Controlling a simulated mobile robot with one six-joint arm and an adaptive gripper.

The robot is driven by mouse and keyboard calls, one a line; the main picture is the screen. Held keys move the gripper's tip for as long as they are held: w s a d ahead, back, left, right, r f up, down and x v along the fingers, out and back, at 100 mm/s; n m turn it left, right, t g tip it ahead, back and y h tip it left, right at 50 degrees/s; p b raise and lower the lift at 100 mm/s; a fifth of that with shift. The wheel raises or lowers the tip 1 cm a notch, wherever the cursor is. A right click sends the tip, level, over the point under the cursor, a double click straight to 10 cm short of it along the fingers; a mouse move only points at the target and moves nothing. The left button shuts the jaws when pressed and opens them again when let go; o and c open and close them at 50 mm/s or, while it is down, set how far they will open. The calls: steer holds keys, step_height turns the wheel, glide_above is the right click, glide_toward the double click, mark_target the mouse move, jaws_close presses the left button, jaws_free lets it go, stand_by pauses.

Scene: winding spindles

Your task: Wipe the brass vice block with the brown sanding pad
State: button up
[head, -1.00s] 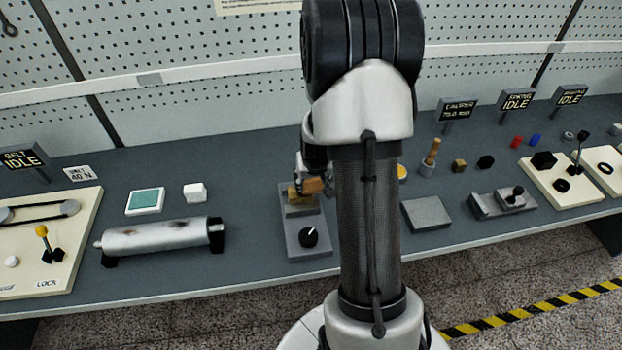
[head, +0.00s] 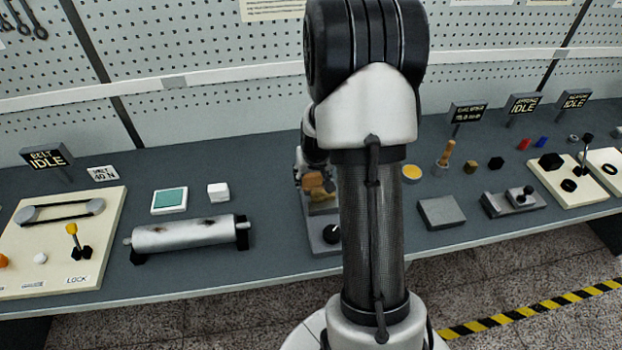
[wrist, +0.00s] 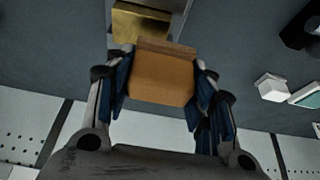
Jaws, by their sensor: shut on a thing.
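My gripper (wrist: 161,80) is shut on the brown sanding pad (wrist: 160,83), with a blue-lined finger on each side of it. The brass vice block (wrist: 140,24) shows just beyond the pad's far edge in the wrist view, partly covered by the pad. In the head view the pad (head: 313,181) is just above the brass block (head: 322,198), which my arm partly hides. I cannot tell whether pad and block touch. The block sits on a grey base plate (head: 322,242) with a dark knob (head: 331,234).
To the left are a metal roller (head: 188,234), a white cube (head: 218,191), a teal-topped pad (head: 170,200) and a belt board (head: 55,245). To the right are a grey plate (head: 441,212) and a wooden-handled tool (head: 445,154).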

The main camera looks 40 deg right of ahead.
steer(key=shift+w+r+p, duration=0.2)
steer(key=shift+r+p, duration=0.3)
steer(key=shift+r, duration=0.5)
steer(key=shift+r+p, duration=0.9)
steer(key=shift+r, duration=0.45)
